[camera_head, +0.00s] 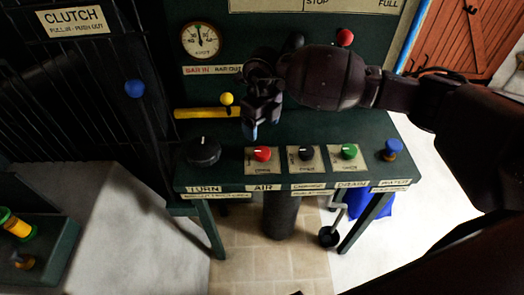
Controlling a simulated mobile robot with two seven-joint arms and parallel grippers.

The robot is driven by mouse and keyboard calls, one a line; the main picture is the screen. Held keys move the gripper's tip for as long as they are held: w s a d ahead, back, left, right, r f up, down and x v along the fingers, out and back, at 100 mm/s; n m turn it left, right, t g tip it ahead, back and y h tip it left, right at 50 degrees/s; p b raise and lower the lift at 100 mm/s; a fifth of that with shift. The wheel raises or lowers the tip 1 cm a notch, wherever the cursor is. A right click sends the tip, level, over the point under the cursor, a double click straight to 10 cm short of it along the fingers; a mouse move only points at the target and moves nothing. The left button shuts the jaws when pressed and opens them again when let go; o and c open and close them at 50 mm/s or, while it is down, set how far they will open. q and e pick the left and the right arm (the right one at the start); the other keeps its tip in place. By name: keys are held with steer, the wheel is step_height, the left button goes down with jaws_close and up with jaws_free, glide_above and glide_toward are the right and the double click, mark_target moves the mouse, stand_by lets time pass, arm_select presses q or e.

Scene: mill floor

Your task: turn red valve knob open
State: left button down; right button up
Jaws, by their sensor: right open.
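The red valve knob (262,154) sits on a pale plate labelled AIR, on the dark green console (375,125). A light mark shows on the knob. My right gripper (253,128) comes in from the right and points down, above and slightly behind the red knob. It is open, empty and apart from the knob. My left gripper is not in view.
A black knob (306,154), a green knob (349,151) and a blue knob (393,149) stand to the right. A large black dial (203,151) is at the left. A yellow bar (195,113) with a yellow ball knob (226,99) lies behind. A gauge (201,41) is above.

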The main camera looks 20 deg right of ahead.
mark_target(262, 151)
step_height(262, 151, down, 10)
steer(key=shift+w+d+r+b, duration=0.1)
steer(key=shift+d+r+b, duration=0.05)
steer(key=shift+b, duration=0.3)
steer(key=shift+f, duration=0.5)
steer(key=shift+c, duration=0.2)
steer(key=c, duration=0.9)
